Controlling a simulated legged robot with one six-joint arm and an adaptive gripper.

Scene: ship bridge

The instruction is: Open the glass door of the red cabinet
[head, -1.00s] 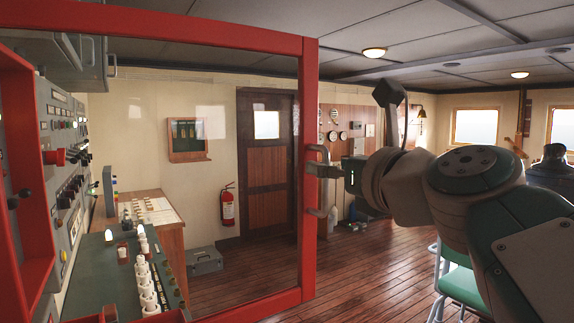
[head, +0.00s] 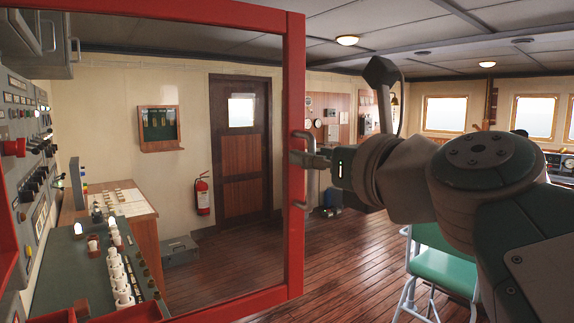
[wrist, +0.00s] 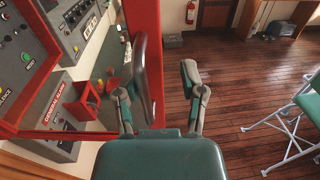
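The glass door (head: 293,100) of the red cabinet stands swung out, its red frame crossing the head view and the room showing through its pane. The red cabinet (head: 25,245) is at the far left, partly cut off. The metal handle (head: 299,143) is on the door's right upright. My gripper (head: 312,160) is at this handle; contact is unclear there. In the wrist view my gripper (wrist: 168,75) has its two fingers apart, with floor visible between them.
A grey control panel (head: 35,130) and a console with white knobs (head: 118,275) are at the left. A green chair (head: 445,268) stands at the right, near my arm. Wooden floor (head: 345,255) is open between door and chair.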

